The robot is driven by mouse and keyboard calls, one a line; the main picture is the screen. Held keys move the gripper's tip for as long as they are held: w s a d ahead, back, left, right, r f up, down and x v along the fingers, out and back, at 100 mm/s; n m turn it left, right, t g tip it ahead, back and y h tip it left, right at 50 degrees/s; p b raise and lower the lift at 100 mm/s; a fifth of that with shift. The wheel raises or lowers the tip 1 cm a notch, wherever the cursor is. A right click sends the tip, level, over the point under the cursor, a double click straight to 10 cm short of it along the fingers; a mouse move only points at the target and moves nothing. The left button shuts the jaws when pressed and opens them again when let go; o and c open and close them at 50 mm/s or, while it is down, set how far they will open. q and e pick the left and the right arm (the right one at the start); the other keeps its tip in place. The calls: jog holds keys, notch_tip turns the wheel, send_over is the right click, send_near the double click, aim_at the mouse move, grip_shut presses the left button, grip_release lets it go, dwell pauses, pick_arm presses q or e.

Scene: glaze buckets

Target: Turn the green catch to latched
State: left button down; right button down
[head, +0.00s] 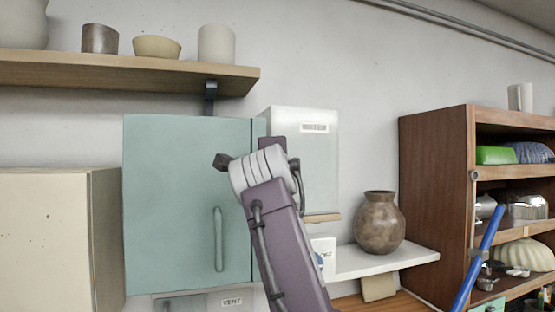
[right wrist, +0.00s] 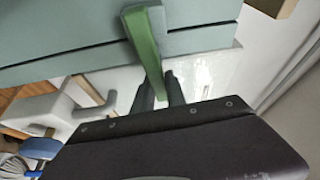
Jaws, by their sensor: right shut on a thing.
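The green catch (right wrist: 144,42) shows in the right wrist view as a long bar. It lies across the seam at the edge of the teal cabinet (right wrist: 60,28). My right gripper (right wrist: 160,92) is shut on the near end of the catch, with its dark fingers on either side of it. In the head view the teal cabinet (head: 170,190) stands at the centre left with its door closed or nearly so. My purple right arm covers its right edge, and the catch and right fingertips are hidden there. My left gripper is not in view.
A white box (head: 322,165) is on the wall right of the cabinet. A brown vase (head: 380,222) stands on a white ledge (head: 415,257). A wooden shelf (head: 130,74) with pots hangs above. A brown bookcase (head: 433,190) and blue pole (head: 478,257) are at right.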

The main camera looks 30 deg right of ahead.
jog(key=shift+f+m, duration=0.25)
jog(key=shift+m, duration=0.15)
jog(key=shift+w+f, duration=0.1)
jog(key=c, duration=1.4)
grip_release()
jog(key=shift+o, duration=0.2)
jog(key=shift+s+r, duration=0.2)
jog(key=shift+s, duration=0.2)
jog(key=b+v, duration=0.2)
jog(key=v, duration=0.7)
jog(key=shift+w+r, duration=0.1)
